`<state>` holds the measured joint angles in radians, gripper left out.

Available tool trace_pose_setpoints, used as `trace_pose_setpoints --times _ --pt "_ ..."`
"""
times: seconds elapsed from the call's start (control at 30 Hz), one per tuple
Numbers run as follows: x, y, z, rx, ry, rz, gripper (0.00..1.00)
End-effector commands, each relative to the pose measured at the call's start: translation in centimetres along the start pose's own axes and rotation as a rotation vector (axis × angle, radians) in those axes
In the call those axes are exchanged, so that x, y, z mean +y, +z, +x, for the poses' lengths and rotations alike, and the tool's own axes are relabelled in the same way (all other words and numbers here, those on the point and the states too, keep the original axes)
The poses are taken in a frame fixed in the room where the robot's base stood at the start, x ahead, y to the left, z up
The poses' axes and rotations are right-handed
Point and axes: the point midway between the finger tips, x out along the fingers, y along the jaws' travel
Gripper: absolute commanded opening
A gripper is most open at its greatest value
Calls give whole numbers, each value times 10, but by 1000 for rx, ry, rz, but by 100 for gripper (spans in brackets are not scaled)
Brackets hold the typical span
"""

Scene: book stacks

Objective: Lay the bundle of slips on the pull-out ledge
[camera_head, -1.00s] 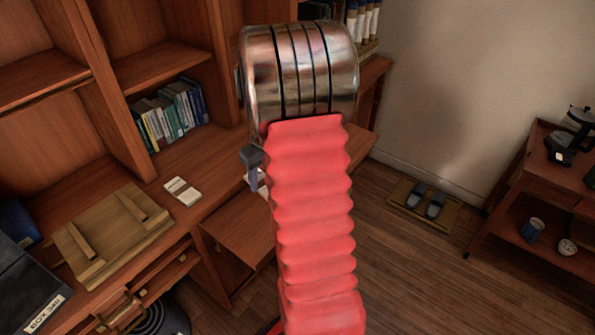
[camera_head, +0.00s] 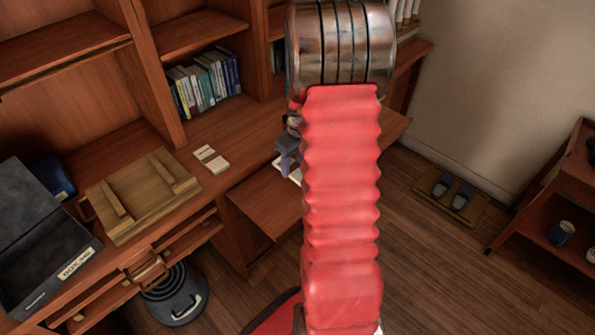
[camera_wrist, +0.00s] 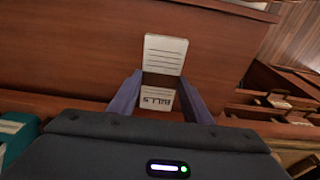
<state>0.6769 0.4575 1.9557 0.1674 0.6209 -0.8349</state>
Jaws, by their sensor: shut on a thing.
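The bundle of slips (camera_wrist: 162,75) is a white, lined stack with a dark band and the word BILLS. My gripper (camera_wrist: 160,92) is shut on it, with a finger at each side in the wrist view. In the head view my gripper (camera_head: 287,155) is partly hidden behind my red arm, and a white bit of the bundle (camera_head: 291,172) shows beside it. The pull-out ledge (camera_head: 262,208) is a brown board jutting from the desk front, below and left of the gripper in the picture. I cannot tell the bundle's height above it.
On the desk lie other white slips (camera_head: 210,158), a wooden tray-like stand (camera_head: 140,195) and an open dark box (camera_head: 45,255). Books (camera_head: 203,83) fill a shelf behind. A round bin (camera_head: 175,295) stands below.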

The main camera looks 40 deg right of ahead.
Motion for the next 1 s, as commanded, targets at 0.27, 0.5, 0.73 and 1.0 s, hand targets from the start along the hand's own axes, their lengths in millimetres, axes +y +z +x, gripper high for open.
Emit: trace_pose_setpoints --times 0.27,0.5,0.73,1.0 --pt "0 2 17 1 0 0 22" --pt "0 3 19 0 0 0 22" --pt "-1 7 45 -3 -2 0 22" --pt "0 8 54 0 0 0 22"
